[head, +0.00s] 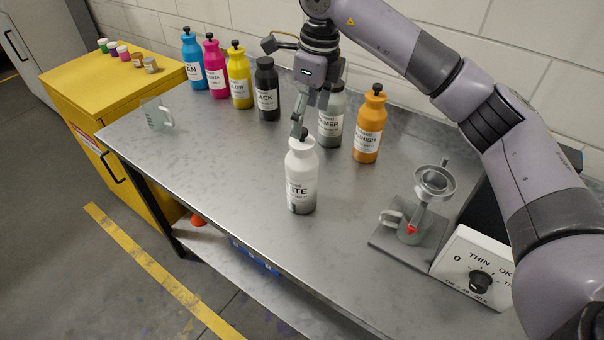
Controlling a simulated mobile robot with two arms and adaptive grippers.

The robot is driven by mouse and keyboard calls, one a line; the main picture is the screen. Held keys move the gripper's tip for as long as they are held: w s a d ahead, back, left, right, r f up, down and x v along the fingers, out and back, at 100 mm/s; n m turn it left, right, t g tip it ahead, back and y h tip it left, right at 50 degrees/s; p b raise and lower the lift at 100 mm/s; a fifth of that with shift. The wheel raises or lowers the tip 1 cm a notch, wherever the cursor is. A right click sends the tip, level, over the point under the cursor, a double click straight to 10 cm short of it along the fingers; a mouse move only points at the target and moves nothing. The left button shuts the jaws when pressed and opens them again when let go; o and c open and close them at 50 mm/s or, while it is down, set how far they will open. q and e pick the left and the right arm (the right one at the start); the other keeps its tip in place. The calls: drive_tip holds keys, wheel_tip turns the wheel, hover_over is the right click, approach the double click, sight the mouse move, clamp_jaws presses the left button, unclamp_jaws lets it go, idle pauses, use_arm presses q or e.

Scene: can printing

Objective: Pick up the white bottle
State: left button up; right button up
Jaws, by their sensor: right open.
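The white bottle (301,178) stands upright on the grey metal table, near its front edge, apart from the other bottles. Its label ends in "ITE". My right gripper (301,128) comes down from above, with its fingers at the top of the white bottle. The fingers hide the cap, and I cannot tell whether they touch it. The right gripper is open. My left gripper is not in view.
Blue, magenta, yellow, black, grey and orange (370,125) bottles stand along the back of the metal table (225,140). A clear beaker (157,115) is at its left end. A funnel (434,182) over a cup and a dial box (474,270) are at right.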

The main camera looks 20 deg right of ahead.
sight(304, 131)
drive_tip(key=f, duration=0.2)
drive_tip(key=f+p, duration=0.1)
drive_tip(key=f, duration=0.1)
drive_tip(key=shift+w+a, duration=0.15)
drive_tip(key=shift+a, duration=0.1)
drive_tip(key=shift+f+p, duration=0.2)
drive_tip(key=shift+p, duration=0.15)
drive_tip(key=f, duration=0.1)
drive_tip(key=f+p, duration=0.1)
drive_tip(key=f, duration=0.1)
drive_tip(key=w+f+p, duration=0.1)
drive_tip(key=shift+a+f, duration=0.2)
drive_tip(key=shift+a, duration=0.2)
drive_tip(key=shift+f, duration=0.2)
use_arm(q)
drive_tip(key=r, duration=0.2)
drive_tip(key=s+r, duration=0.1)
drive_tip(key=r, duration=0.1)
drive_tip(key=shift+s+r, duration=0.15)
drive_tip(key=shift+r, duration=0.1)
use_arm(e)
drive_tip(key=shift+c, duration=0.5)
clamp_jaws()
drive_tip(key=shift+w+r, duration=0.1)
drive_tip(key=shift+r, duration=0.05)
